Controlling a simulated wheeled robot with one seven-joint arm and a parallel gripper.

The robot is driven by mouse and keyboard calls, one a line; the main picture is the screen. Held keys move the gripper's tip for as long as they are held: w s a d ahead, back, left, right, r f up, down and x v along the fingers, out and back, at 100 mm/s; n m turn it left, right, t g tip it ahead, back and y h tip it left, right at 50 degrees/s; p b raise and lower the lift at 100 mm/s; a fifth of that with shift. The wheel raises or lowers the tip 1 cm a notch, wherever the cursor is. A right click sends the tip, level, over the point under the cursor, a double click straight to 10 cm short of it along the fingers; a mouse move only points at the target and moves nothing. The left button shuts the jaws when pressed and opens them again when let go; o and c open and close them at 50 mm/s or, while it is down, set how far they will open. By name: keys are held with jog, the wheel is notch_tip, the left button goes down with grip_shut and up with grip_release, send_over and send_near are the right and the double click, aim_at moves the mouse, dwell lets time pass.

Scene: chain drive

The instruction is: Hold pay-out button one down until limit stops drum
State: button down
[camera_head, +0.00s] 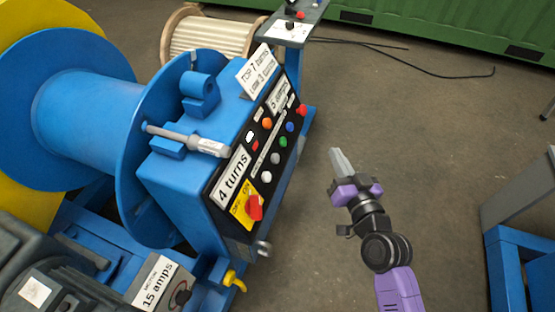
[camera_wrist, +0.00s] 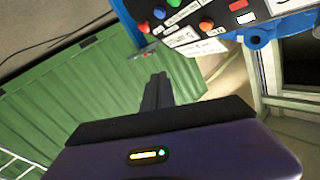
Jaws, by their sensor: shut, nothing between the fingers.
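The blue winch's black control panel (camera_head: 257,147) carries several round buttons in orange, blue, green, grey, white and red. I cannot tell which one is pay-out button one. The blue drum (camera_head: 85,115) stands to the left of the panel and looks bare. A "4 turns" label (camera_head: 232,178) is on the panel. My gripper (camera_head: 338,158) is shut and empty, in free air to the right of the panel, touching nothing. In the wrist view, the closed fingers (camera_wrist: 157,92) point toward the green container, and the panel's orange button (camera_wrist: 206,23) shows at the top.
A red rotary switch on a yellow plate (camera_head: 254,207) sits at the panel's lower end. A cable reel (camera_head: 210,38) and small control stand (camera_head: 292,27) are behind. A green container (camera_head: 450,30) lines the back; a blue-legged bench (camera_head: 510,235) stands right. Open floor lies between.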

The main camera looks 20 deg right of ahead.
aim_at(275, 159)
jog(key=w+a+f+n+g+y, duration=0.1)
jog(key=w+a+f+y, duration=0.1)
jog(key=w+a+f, duration=0.1)
jog(key=shift+w+f+g+y, duration=0.4)
jog(key=shift+f, duration=0.45)
jog(key=w+a+f, duration=0.4)
jog(key=a, duration=0.2)
jog(key=shift+w+a+p, duration=0.15)
jog(key=shift+w+p, duration=0.15)
jog(key=shift+p, duration=0.05)
dwell(1.7)
jog(key=shift+w+a+f, duration=0.15)
jog(key=shift+w+a, duration=0.1)
jog(key=shift+a, duration=0.05)
jog(key=shift+w+a+f, duration=0.25)
jog(key=shift+a, duration=0.15)
dwell(3.5)
